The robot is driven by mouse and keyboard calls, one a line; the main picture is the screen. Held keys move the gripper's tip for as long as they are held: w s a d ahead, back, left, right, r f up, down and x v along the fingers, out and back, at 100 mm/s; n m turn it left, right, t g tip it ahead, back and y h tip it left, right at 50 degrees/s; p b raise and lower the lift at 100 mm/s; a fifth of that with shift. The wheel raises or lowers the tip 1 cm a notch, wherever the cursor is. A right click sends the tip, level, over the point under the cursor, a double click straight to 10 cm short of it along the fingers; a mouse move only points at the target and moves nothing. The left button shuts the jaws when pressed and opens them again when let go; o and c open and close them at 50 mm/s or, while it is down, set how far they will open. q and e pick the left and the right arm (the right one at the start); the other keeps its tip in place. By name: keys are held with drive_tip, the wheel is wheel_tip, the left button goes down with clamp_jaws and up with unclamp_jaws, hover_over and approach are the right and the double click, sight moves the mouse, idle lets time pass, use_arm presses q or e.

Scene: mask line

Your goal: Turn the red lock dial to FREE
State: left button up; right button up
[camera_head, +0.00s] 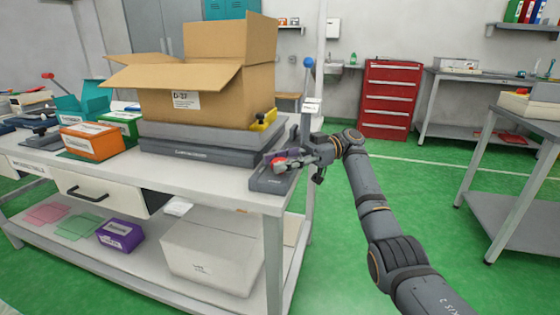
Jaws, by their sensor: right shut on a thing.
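The red lock dial (279,163) sits on a dark grey block (268,182) at the right front corner of the workbench. My right gripper (286,162) is at the dial, with its fingers around it and shut on it. The fingers hide much of the dial, so its pointer and any FREE marking cannot be read. My left gripper is not in view.
An open cardboard box (205,92) stands on a grey platform (190,143) left of the gripper. A blue-knobbed lever (308,64) stands upright just behind it. An orange box (92,141) is farther left.

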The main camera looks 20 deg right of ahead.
drive_tip(key=o, duration=1.2)
wheel_tip(320, 180, up, 10)
drive_tip(key=shift+f, duration=0.1)
